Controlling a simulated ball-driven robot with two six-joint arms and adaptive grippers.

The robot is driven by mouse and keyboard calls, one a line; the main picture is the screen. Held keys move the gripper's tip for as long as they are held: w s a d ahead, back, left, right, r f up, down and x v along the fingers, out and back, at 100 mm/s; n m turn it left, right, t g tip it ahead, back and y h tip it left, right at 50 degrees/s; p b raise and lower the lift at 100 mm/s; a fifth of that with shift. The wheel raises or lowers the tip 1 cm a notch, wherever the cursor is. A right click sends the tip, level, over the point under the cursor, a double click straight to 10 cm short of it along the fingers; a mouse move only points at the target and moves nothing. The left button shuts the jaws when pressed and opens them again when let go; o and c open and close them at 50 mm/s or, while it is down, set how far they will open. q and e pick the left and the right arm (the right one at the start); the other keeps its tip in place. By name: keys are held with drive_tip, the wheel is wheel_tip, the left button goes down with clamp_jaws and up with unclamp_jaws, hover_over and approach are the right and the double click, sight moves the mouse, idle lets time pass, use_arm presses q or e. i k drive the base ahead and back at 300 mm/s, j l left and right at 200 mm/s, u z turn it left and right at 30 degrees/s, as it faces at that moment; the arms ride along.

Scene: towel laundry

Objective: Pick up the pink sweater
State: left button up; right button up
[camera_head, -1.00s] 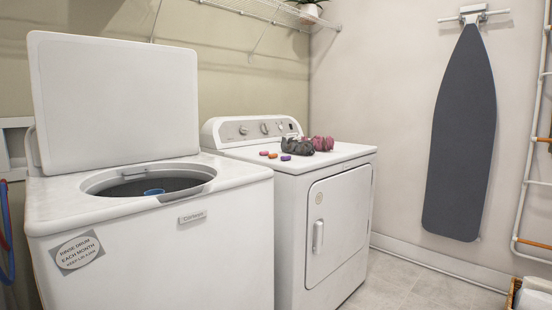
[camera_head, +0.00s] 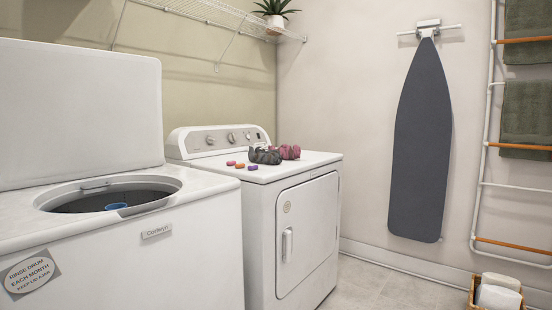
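A crumpled pink garment (camera_head: 289,152), which looks like the pink sweater, lies on top of the white dryer (camera_head: 318,159). A crumpled dark grey garment (camera_head: 264,156) lies to its left, very close to it; I cannot tell whether they touch. Neither of my grippers shows in this view.
Several small coloured pieces (camera_head: 239,165) lie on the dryer's left front. A washer (camera_head: 190,240) with its lid up stands at the left, a blue item (camera_head: 116,206) in its drum. A basket of rolled towels (camera_head: 498,291) is at lower right. Floor (camera_head: 368,285) shows before the dryer.

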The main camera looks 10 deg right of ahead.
sight(286, 153)
drive_tip(key=i+l+u, duration=0.1)
drive_tip(key=i+l, duration=0.2)
drive_tip(key=i, duration=0.2)
drive_tip(key=i+l+u, duration=0.15)
drive_tip(key=i+l, duration=0.2)
drive_tip(key=i, duration=0.15)
